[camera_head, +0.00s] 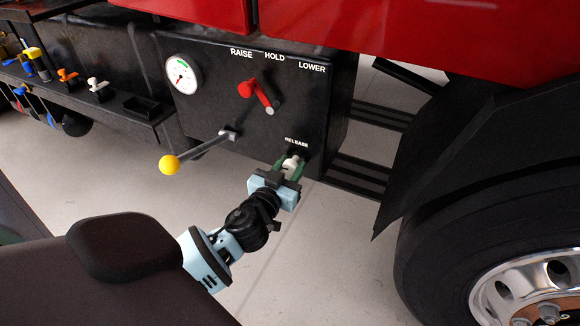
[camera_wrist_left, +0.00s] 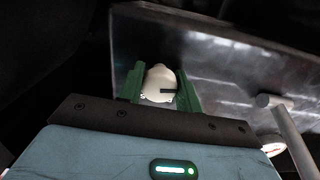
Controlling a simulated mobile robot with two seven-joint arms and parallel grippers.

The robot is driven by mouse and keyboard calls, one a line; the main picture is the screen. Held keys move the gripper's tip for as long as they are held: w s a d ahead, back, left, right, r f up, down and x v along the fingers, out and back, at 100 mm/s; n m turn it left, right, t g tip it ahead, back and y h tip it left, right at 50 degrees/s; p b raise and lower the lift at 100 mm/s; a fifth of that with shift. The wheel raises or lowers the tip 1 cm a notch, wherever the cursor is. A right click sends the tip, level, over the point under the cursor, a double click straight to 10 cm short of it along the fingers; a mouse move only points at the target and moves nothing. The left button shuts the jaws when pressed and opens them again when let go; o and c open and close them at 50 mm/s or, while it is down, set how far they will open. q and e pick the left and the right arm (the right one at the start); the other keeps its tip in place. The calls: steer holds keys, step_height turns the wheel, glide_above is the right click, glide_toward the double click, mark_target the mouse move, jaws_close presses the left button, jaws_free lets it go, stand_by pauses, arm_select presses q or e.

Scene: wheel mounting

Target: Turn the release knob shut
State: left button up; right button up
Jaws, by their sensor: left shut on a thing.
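The release knob (camera_head: 291,163) is a small white knob below the RELEASE label on the dark control panel (camera_head: 215,110). My left gripper (camera_head: 290,169) reaches up to it from below, with its green fingers on either side of the knob. In the left wrist view the white knob (camera_wrist_left: 159,84) sits between the two green fingers (camera_wrist_left: 160,92), and a short dark mark shows on its face. The left gripper is shut on the knob. My right gripper is in neither view.
A lever with a yellow ball end (camera_head: 169,164) sticks out left of the knob. A red handle (camera_head: 256,95) and a round gauge (camera_head: 184,74) are higher on the panel. A large wheel (camera_head: 500,240) stands at right. A tool shelf (camera_head: 90,95) is at left.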

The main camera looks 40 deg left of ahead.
arm_select(q)
steer(key=m+p, duration=0.1)
steer(key=m, duration=0.3)
steer(key=shift+m, duration=0.3)
steer(key=m+p, duration=0.1)
steer(key=m, duration=0.3)
steer(key=shift+r, duration=0.1)
steer(key=m+p, duration=0.1)
steer(key=m, duration=0.6)
steer(key=shift+a+m+p, duration=0.1)
steer(key=shift+m+p, duration=0.2)
steer(key=shift+p, duration=0.1)
steer(key=shift+m+p, duration=0.35)
steer(key=shift+m, duration=1.45)
steer(key=o, duration=1)
steer(key=shift+s, duration=0.1)
